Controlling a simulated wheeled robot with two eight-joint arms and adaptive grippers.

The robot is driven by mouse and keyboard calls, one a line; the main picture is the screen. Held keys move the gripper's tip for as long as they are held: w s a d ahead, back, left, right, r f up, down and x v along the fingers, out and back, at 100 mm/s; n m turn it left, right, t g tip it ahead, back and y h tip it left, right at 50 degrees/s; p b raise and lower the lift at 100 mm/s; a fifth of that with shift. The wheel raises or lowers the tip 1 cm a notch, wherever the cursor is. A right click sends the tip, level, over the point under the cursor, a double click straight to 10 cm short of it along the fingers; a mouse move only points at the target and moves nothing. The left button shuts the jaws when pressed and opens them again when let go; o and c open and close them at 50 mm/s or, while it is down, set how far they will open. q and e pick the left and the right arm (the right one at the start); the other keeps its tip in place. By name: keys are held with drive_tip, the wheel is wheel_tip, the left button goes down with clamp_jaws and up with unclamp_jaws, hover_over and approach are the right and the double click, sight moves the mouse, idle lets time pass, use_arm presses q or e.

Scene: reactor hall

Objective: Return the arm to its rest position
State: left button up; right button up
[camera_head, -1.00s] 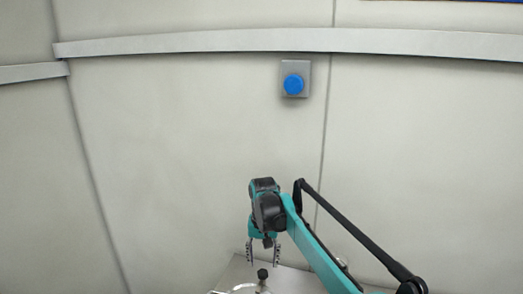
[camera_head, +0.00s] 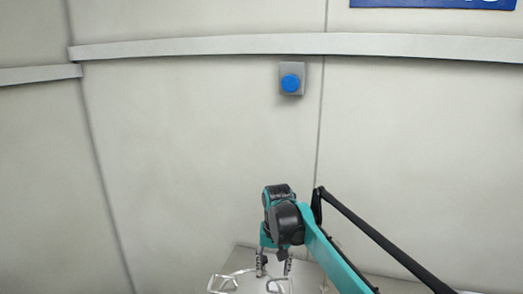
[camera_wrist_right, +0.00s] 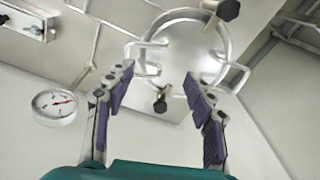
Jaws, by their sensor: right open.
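My right arm and its right gripper (camera_head: 274,270) show in the lower middle of the head view, fingers pointing down. In the right wrist view the same gripper (camera_wrist_right: 160,74) has its two purple-padded fingers spread, with nothing held between them. Beyond the fingertips is a round metal piece with bent bars (camera_wrist_right: 188,55). The bars of a metal fixture (camera_head: 232,280) also show below the gripper in the head view, partly cut off by the bottom edge. I cannot tell whether the fingers touch it. My left gripper is not in view.
A blue button (camera_head: 290,83) on a grey plate sits on the pale wall, well above the gripper. A rail (camera_head: 200,45) crosses the wall. A blue sign (camera_head: 435,3) is at the top right. A round gauge (camera_wrist_right: 54,105) shows at the left in the wrist view.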

drive_tip(key=s+d+f+t+b, duration=0.3)
drive_tip(key=s+d+f, duration=0.4)
drive_tip(key=s, duration=0.5)
drive_tip(key=s+d+f+t+b, duration=0.3)
drive_tip(key=s+d+f+b, duration=0.3)
drive_tip(key=s, duration=0.7)
wheel_tip(320, 180, down, 2)
drive_tip(key=shift+s+d+f+n+b, duration=0.25)
drive_tip(key=shift+d+n+b, duration=0.05)
drive_tip(key=shift+d, duration=0.35)
